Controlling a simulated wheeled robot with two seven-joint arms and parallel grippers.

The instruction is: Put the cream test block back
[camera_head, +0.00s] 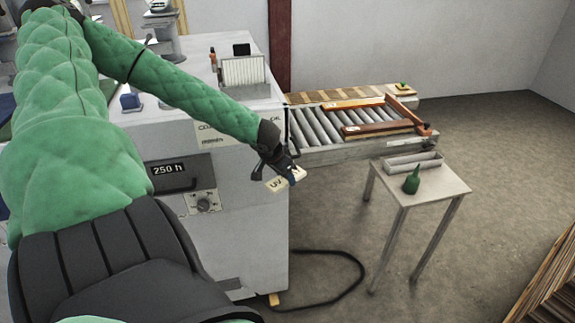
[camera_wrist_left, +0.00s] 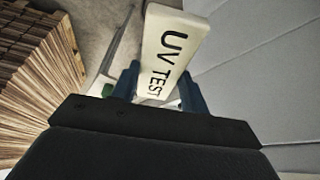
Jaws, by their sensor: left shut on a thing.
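The cream test block (camera_head: 277,185), with "UV" showing on it, is held by my left gripper (camera_head: 283,173) in front of the grey machine's right corner. In the left wrist view the block (camera_wrist_left: 168,32) is between the two dark blue fingers and reads "UV TEST". The left gripper is shut on it, and the block is in the air, left of the small side table. My right gripper is not seen in either view.
The grey machine (camera_head: 225,230) stands left of the roller conveyor (camera_head: 305,130), which carries wooden frames (camera_head: 380,128). A black cable (camera_head: 350,290) lies on the floor. Stacked boards (camera_head: 550,280) are at lower right.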

